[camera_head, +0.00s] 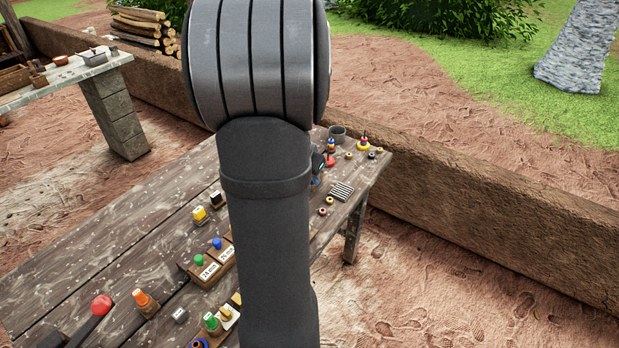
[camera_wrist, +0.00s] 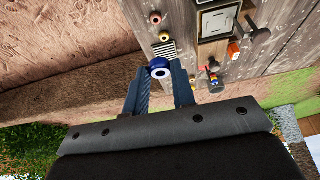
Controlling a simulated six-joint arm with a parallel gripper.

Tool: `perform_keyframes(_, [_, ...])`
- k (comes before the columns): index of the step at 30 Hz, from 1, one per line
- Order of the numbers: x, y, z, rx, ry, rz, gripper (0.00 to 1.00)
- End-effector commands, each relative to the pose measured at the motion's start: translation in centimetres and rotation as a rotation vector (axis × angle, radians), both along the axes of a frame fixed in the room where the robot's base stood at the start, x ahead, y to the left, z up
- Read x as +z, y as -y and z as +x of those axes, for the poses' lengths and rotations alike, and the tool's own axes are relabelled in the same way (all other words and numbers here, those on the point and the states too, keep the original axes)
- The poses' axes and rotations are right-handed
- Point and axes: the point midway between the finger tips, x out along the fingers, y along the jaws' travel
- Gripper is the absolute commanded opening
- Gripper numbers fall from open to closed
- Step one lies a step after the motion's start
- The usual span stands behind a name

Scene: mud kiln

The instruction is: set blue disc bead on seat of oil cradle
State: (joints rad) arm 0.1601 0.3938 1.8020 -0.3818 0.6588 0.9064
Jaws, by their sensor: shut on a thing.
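The blue disc bead (camera_wrist: 159,69), a blue ring with a white centre, is between the fingertips of my gripper (camera_wrist: 160,74) in the wrist view. The gripper is shut on it and holds it over the table side of the scene; its height above the top cannot be told. In the head view my arm covers most of the gripper, and only a dark part of it (camera_head: 318,163) shows at the arm's right edge. I cannot tell for sure which thing is the oil cradle or where its seat is.
The wooden table (camera_head: 120,240) carries a grey ribbed block (camera_head: 341,191), two small rings (camera_head: 330,200) near the right edge, a coloured ring stack (camera_head: 364,145) and a grey cup (camera_head: 337,132). Labelled wooden holders (camera_head: 208,278) with coloured knobs stand left of my arm. A mud wall (camera_head: 480,215) runs behind.

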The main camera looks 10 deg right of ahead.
Motion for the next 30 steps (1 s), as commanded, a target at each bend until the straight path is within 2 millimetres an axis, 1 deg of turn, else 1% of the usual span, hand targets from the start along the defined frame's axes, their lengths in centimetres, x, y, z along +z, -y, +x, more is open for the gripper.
perform_keyframes(9, [2.3, 0.0, 0.0, -0.001, 0.001, 0.001, 0.09])
perform_keyframes(16, [3.7, 0.0, 0.0, -0.001, 0.001, 0.001, 0.09])
perform_keyframes(21, [4.0, 0.0, 0.0, -0.001, 0.000, 0.001, 0.09])
perform_keyframes(30, [3.8, 0.2, 0.1, 0.011, -0.004, 0.003, 0.09])
